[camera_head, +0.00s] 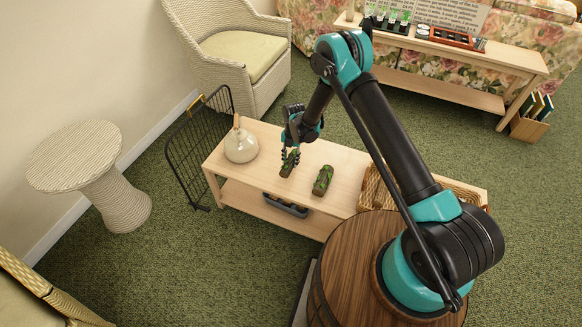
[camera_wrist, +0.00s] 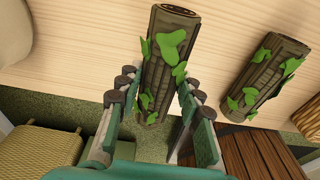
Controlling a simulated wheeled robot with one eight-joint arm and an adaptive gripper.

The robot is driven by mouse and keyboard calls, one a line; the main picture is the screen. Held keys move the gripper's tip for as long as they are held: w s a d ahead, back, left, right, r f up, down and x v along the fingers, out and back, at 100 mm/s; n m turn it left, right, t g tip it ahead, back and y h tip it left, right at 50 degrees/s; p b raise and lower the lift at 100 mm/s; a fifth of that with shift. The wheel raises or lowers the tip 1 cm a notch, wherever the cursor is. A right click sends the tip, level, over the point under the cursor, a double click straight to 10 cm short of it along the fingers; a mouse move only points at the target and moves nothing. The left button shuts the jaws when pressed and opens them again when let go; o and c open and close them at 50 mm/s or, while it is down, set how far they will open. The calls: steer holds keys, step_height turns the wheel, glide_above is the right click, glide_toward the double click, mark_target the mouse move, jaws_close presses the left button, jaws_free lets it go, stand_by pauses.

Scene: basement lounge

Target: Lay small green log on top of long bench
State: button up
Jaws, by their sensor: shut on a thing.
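A small log with green leaf patches (camera_head: 289,163) is between the fingers of my gripper (camera_head: 291,153), over the near light-wood bench (camera_head: 262,176). In the wrist view the held log (camera_wrist: 160,62) lies lengthwise between both fingers, its lower end reaching past the bench edge in the picture. My gripper is shut on it. I cannot tell clearly how far it is above the top. A longer light-wood bench (camera_head: 510,60) stands at the back right.
A pale round vase (camera_head: 240,146) stands left on the near bench, and a wicker basket (camera_head: 372,190) right. A dark tray (camera_head: 286,205) is on its lower shelf.

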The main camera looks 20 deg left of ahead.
mark_target(291, 166)
steer(key=shift+f, duration=2.25)
steer(key=shift+f, duration=0.15)
steer(key=o, duration=1.3)
steer(key=shift+c, duration=0.2)
steer(key=r, duration=0.4)
steer(key=w+r, duration=0.1)
steer(key=r, duration=0.7)
steer(key=shift+w+d+r, duration=0.1)
steer(key=shift+w, duration=0.3)
steer(key=shift+r, duration=0.1)
